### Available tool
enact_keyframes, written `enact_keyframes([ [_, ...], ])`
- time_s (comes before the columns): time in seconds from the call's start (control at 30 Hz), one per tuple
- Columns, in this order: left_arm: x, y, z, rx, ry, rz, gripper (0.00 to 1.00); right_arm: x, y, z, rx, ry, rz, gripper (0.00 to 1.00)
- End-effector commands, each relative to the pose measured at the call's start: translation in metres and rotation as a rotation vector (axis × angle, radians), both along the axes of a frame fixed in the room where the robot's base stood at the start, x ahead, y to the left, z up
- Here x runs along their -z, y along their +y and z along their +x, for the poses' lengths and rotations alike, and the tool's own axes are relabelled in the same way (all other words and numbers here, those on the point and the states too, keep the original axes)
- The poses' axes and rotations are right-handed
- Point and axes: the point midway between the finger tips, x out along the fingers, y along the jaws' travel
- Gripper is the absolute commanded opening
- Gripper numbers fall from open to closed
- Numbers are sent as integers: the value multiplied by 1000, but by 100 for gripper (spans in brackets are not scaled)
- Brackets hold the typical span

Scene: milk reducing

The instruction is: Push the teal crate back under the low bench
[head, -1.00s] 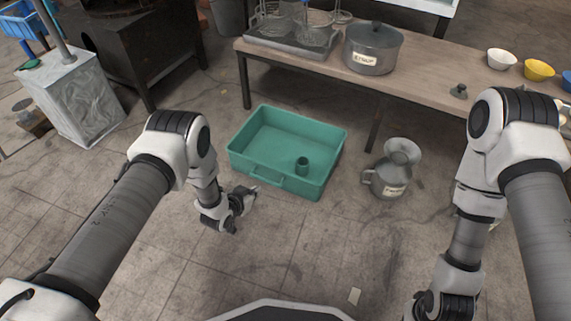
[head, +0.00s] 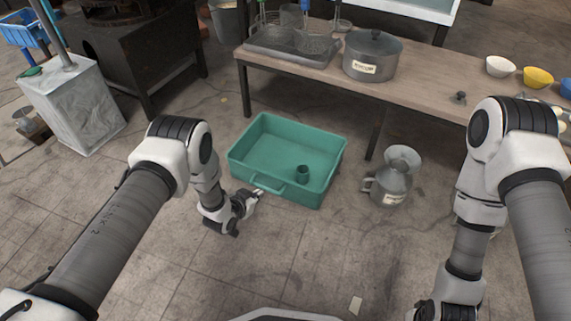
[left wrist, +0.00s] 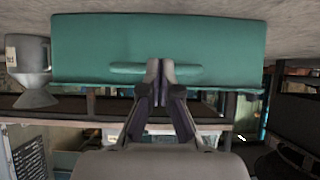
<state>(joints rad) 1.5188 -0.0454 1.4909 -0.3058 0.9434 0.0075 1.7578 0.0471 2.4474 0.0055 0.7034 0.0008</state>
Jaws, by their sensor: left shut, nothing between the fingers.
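The teal crate (head: 245,169) stands on the floor in front of the low bench (head: 430,92), with clear floor between them. A small dark green cup (head: 302,172) is inside it near the front right. The crate's front wall and handle bar (left wrist: 120,68) fill the upper part of the left wrist view, which is upside down. My left gripper (head: 260,192) is shut and empty, its fingertips (left wrist: 160,66) at the handle on the front wall; I cannot tell whether they touch. My right arm is at the right; its gripper is beyond the bottom edge.
A metal jug (head: 390,185) stands on the floor right of the crate, beside a bench leg (head: 376,132). A lidded pot (head: 372,58) and a tray (head: 290,50) sit on the bench. A wrapped block (head: 72,105) is at left.

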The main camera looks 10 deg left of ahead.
Motion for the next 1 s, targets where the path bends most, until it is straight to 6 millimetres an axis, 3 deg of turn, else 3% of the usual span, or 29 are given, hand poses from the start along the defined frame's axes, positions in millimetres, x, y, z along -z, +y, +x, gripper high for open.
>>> enact_keyframes([
  [0.53,-2,1,-2,0,1,0,0,-3,0,0,0,1,0,0],
  [1.0,-18,23,-62,-2,3,0,0,-55,1,-4,-7,11,2,0],
])
